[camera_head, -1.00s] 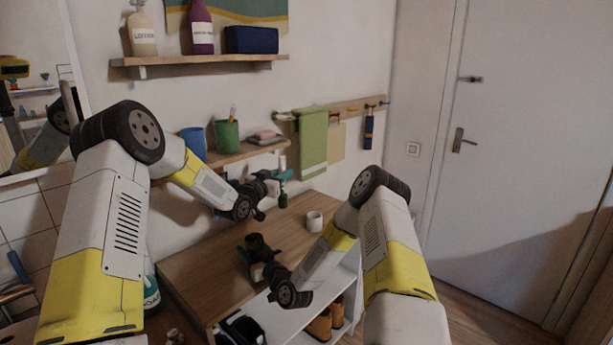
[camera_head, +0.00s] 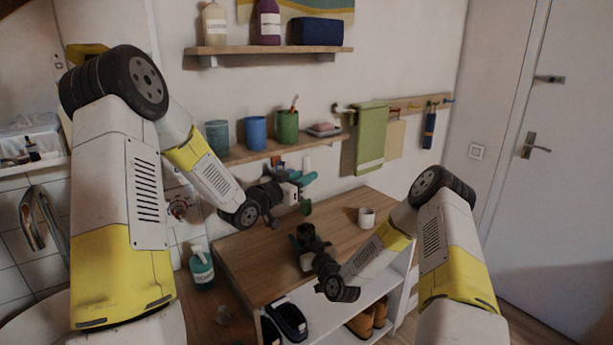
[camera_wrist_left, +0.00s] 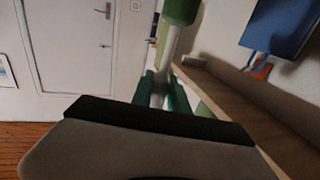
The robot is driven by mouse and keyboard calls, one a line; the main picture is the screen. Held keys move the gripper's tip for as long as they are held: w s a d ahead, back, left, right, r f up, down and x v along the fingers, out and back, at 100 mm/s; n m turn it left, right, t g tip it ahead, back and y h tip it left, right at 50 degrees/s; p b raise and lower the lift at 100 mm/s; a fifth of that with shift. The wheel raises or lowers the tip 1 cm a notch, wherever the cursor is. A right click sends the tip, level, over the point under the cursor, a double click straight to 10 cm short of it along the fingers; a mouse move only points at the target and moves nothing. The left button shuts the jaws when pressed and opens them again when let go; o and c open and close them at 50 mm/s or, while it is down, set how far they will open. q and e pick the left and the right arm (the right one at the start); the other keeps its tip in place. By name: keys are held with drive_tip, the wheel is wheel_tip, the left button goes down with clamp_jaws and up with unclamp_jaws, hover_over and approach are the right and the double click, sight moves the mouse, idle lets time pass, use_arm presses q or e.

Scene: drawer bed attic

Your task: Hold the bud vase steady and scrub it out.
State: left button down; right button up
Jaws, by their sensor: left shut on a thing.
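My left gripper (camera_head: 298,180) is shut on a bottle brush with a green head (camera_head: 305,207), which hangs down. In the left wrist view its green head (camera_wrist_left: 180,12) and pale stem (camera_wrist_left: 168,45) show beyond the teal fingers (camera_wrist_left: 162,92). A dark upright thing, apparently the bud vase (camera_head: 306,232), stands on the wooden top. The brush head appears just above its mouth, with a small gap in the picture. My right gripper (camera_head: 312,254) is at the vase's lower part; its fingers are dark and partly hidden, so its grip is unclear.
A white cup (camera_head: 367,217) stands right of the vase on the wooden top (camera_head: 262,260). A wall shelf (camera_head: 240,155) with cups is behind the left gripper. A teal soap bottle (camera_head: 201,268) stands at the left. The back of the top is mostly clear.

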sight(303, 211)
use_arm(q)
drive_tip(key=shift+f, duration=5.4)
